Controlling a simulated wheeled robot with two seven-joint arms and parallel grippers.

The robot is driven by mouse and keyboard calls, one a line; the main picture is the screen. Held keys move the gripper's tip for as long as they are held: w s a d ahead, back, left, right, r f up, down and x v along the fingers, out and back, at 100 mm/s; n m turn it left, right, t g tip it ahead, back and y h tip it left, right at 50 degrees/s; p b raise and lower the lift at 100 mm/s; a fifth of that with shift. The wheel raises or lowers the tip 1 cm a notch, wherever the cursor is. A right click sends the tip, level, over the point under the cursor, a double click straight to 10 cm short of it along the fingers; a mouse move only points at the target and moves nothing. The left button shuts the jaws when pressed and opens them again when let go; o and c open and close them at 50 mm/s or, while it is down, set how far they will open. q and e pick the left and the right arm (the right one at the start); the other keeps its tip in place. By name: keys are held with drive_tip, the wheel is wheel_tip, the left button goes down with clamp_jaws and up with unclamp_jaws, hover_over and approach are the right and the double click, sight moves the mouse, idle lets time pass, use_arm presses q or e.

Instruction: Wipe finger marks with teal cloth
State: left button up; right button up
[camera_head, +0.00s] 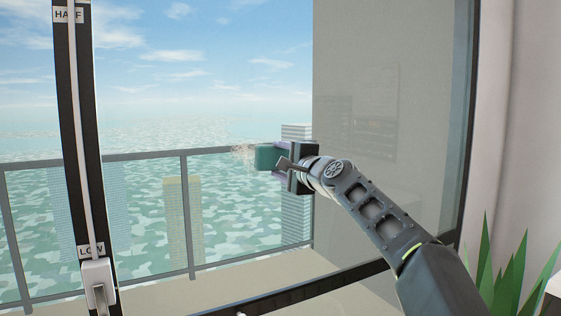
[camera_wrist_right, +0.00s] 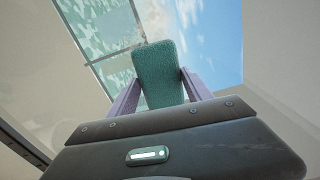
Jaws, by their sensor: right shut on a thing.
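The teal cloth (camera_head: 266,157) is a small block-like pad in the jaws of my right gripper (camera_head: 278,160), in the middle of the head view. It also shows in the right wrist view (camera_wrist_right: 157,72), held between two purple fingers. The gripper is shut on it. Whitish finger marks (camera_head: 243,151) show on the window glass just left of the cloth and partly behind it. I cannot tell whether the cloth touches the glass. My left gripper is not in view.
A dark window frame post (camera_head: 76,130) with HALF and LOW labels and a white handle (camera_head: 98,282) stands at the left. A green plant (camera_head: 505,270) is at the lower right. A balcony railing (camera_head: 185,215) lies beyond the glass.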

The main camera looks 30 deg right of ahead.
sight(263, 161)
drive_tip(key=shift+a, duration=0.1)
drive_tip(key=shift+w+a+p, duration=0.1)
drive_tip(key=shift+a+p, duration=0.6)
drive_tip(key=shift+a, duration=0.6)
drive_tip(key=shift+a+f, duration=0.1)
drive_tip(key=shift+a, duration=0.45)
drive_tip(key=a+p, duration=0.2)
drive_tip(key=p, duration=0.1)
drive_tip(key=shift+w+a+r, duration=0.15)
drive_tip(key=shift+a+r, duration=0.1)
drive_tip(key=shift+a, duration=0.4)
drive_tip(key=shift+a+f, duration=0.15)
drive_tip(key=shift+f, duration=0.1)
